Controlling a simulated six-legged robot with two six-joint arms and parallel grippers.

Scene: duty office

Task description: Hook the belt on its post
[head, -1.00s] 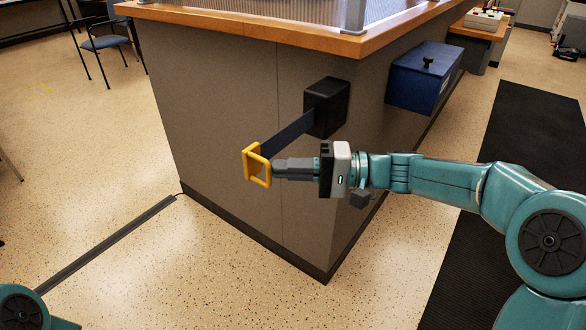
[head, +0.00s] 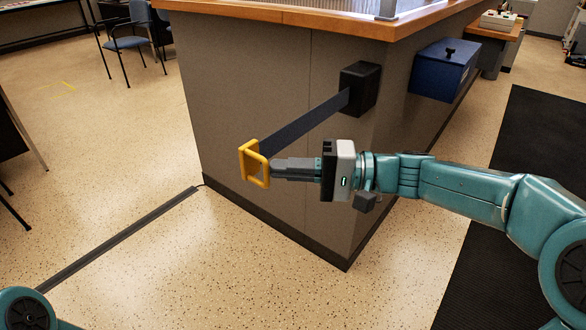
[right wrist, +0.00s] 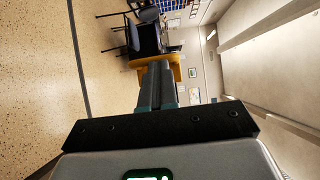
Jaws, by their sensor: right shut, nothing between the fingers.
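The dark blue belt (head: 305,121) stretches from a black wall box (head: 360,88) on the counter's side down to the left. Its end carries a yellow frame-shaped handle (head: 246,161), held out in the air in front of the counter. My right gripper (head: 276,168) is shut, with its fingertips at the handle's right side. In the right wrist view, the shut fingers (right wrist: 157,72) reach the yellow handle (right wrist: 176,65), and their tips are partly hidden there. Whether they pass into the frame is unclear. I see no post. My left gripper is out of view.
The counter (head: 255,100) with a wooden top (head: 285,18) stands behind the belt. A blue box (head: 440,75) is on its right side. A dark floor strip (head: 120,240) crosses the open floor at left. Chairs (head: 125,43) stand at the back left.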

